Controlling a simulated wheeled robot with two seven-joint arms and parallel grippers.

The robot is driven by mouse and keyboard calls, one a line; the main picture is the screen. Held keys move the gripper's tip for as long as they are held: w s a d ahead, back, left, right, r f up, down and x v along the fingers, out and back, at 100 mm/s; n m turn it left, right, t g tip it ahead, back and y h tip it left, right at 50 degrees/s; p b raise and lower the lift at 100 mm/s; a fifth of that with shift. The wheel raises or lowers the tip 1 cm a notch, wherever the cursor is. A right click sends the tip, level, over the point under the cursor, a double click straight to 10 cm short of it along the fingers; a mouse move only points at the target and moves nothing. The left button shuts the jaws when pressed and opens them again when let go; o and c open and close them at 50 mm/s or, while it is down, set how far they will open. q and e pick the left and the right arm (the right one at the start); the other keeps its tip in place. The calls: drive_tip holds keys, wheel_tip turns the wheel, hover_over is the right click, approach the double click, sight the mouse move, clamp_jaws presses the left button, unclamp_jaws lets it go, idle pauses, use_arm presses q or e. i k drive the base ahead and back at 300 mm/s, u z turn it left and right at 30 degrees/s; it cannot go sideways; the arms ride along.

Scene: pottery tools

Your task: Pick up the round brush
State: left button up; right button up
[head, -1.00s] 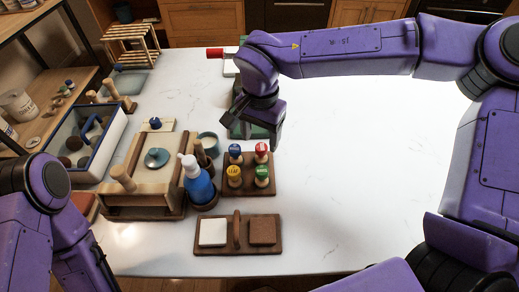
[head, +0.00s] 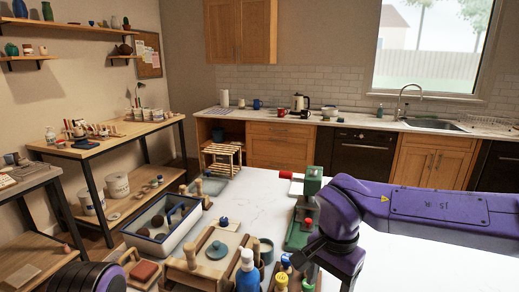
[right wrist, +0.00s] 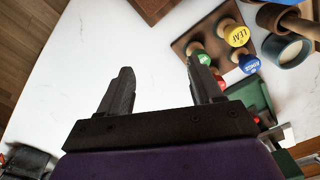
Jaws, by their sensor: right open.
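I cannot tell for sure which thing is the round brush. Handled tools lie in the blue-rimmed tray (head: 130,238) at the left in the head view, with dark round items (head: 158,221) beside them. Upright wooden handles (head: 199,188) stand behind that tray. My right gripper (right wrist: 162,88) is open and empty, its two dark fingers apart over bare white table in the right wrist view. In the head view it (head: 312,252) is beside the capped stamps, well right of the tray. My left gripper is out of view.
Stamps with yellow (right wrist: 238,36), green and blue caps stand on a wooden block near my right gripper. A cup (right wrist: 287,50), a green device (head: 313,182), a blue bottle (head: 247,270) and a wooden box (head: 190,272) crowd nearby.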

sight(256, 242)
drive_tip(key=k, duration=1.1)
